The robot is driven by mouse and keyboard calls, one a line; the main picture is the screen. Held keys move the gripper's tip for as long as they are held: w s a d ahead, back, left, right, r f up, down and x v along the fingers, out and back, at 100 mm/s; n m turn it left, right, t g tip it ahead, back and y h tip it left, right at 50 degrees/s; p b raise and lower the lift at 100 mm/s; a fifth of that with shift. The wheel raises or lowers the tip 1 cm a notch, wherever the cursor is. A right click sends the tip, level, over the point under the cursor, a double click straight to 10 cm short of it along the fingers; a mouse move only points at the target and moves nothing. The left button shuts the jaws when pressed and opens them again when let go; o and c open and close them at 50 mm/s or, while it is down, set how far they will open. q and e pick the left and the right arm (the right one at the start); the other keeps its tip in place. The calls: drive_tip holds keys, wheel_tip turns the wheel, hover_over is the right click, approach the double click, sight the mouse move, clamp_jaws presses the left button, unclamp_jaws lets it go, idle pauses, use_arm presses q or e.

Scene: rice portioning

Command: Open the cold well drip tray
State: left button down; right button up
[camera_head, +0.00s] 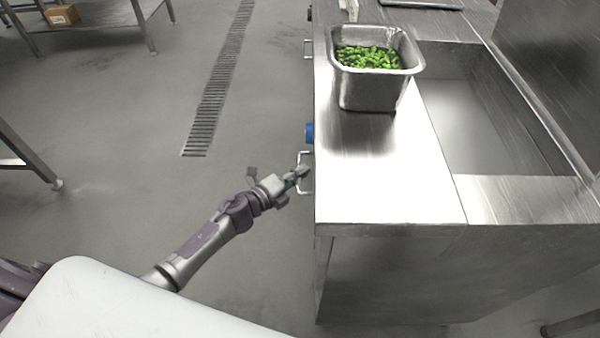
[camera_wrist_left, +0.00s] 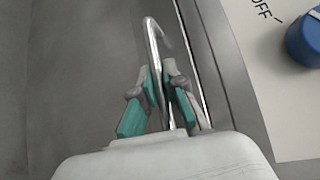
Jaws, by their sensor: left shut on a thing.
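The drip tray's handle is a thin metal bar (camera_head: 301,188) on the left side of the steel counter, below a blue knob. My left gripper (camera_head: 296,176) reaches it from the left. In the left wrist view, my left gripper (camera_wrist_left: 158,90) has its teal-padded fingers on both sides of the handle bar (camera_wrist_left: 152,42), shut on it. The front panel (camera_wrist_left: 215,70) lies close beside the bar. A thin gap line runs along the panel edge. My right gripper is not in view.
A blue knob (camera_head: 309,133) sits above the handle; it also shows in the left wrist view (camera_wrist_left: 306,38) next to "OFF" lettering. A steel pan (camera_head: 372,93) of green vegetables stands on the counter (camera_head: 390,190). The floor to the left is clear around a drain grate (camera_head: 215,90).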

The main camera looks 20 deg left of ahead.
use_arm(q)
drive_tip(key=s+a+b, duration=0.2)
drive_tip(key=s+a, duration=0.1)
drive_tip(key=a, duration=0.9)
drive_tip(key=s+a+b, duration=0.2)
drive_tip(key=s+a, duration=0.2)
drive_tip(key=a, duration=0.8)
drive_tip(key=shift+a, duration=0.2)
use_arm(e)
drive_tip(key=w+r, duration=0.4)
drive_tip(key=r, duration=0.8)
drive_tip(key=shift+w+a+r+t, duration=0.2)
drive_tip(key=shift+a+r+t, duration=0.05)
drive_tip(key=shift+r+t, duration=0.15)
use_arm(q)
drive_tip(key=c, duration=1.2)
unclamp_jaws()
drive_tip(key=shift+s, duration=0.1)
